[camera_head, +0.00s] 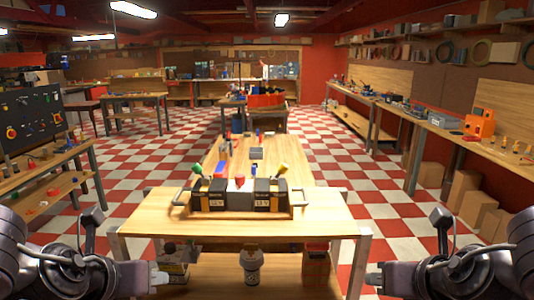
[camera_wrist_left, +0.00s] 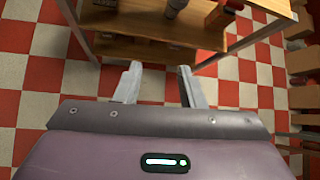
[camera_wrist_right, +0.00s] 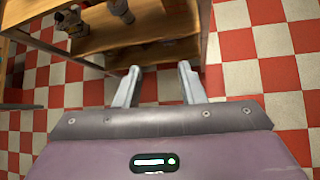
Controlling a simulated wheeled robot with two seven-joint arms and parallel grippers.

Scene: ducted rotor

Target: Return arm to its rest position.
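My left gripper (camera_wrist_left: 158,85) is open and empty in the left wrist view, its two fingers apart over the checkered floor. In the head view it (camera_head: 160,278) shows at the lower left, in front of the table. My right gripper (camera_wrist_right: 158,86) is open and empty in the right wrist view, with floor and a low shelf beyond its fingers. In the head view it (camera_head: 374,279) shows at the lower right. Both grippers are apart from the table and touch nothing that I can see.
The wooden table (camera_head: 150,222) ahead carries a tray (camera_head: 299,205) with black boxes and colored-handled tools. Its lower shelf (camera_head: 205,285) holds a grey bottle (camera_head: 251,264) and boxes. A workbench (camera_head: 20,190) stands at left, another (camera_head: 455,137) at right. Checkered floor is free on both sides.

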